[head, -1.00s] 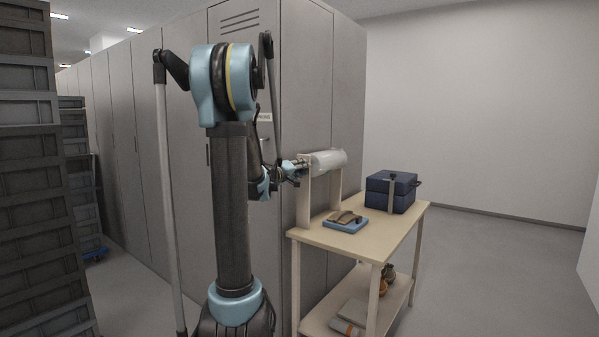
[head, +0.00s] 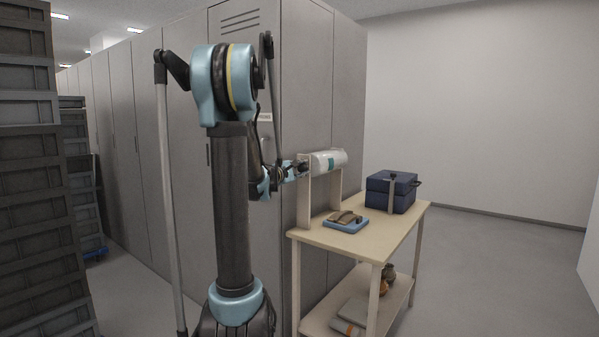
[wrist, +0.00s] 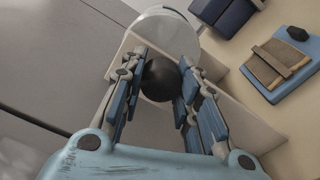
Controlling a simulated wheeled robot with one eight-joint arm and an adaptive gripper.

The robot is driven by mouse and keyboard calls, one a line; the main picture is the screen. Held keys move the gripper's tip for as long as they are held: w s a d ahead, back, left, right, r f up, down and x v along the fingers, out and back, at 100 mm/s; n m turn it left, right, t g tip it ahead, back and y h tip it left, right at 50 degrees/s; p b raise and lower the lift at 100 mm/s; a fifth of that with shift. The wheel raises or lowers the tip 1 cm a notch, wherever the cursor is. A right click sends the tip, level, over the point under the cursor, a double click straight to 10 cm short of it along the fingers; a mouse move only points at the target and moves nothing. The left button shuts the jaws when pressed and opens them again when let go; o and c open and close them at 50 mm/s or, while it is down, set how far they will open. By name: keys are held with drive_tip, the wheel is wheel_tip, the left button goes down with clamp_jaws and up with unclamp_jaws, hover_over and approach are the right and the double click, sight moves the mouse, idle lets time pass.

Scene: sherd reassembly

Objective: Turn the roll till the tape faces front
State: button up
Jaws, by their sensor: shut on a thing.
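The white roll (head: 318,164) lies level across a pale wooden stand (head: 304,200) at the table's back. My gripper (head: 301,168) is at the roll's left end. In the wrist view my gripper (wrist: 162,72) has its blue-padded fingers shut on a round black knob (wrist: 160,84), with the roll's pale end (wrist: 178,32) beyond it.
The wooden table (head: 381,237) holds a blue tray (head: 345,226) with a brown sherd (head: 345,216) and a dark blue box (head: 390,194). Several items lie on its lower shelf. Grey lockers (head: 304,90) stand close behind. Open floor lies to the right.

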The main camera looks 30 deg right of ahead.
drive_tip(key=shift+f+n, duration=0.1)
drive_tip(key=shift+n, duration=2.2)
drive_tip(key=shift+s, duration=0.1)
drive_tip(key=o, duration=1.1)
drive_tip(key=v, duration=1.2)
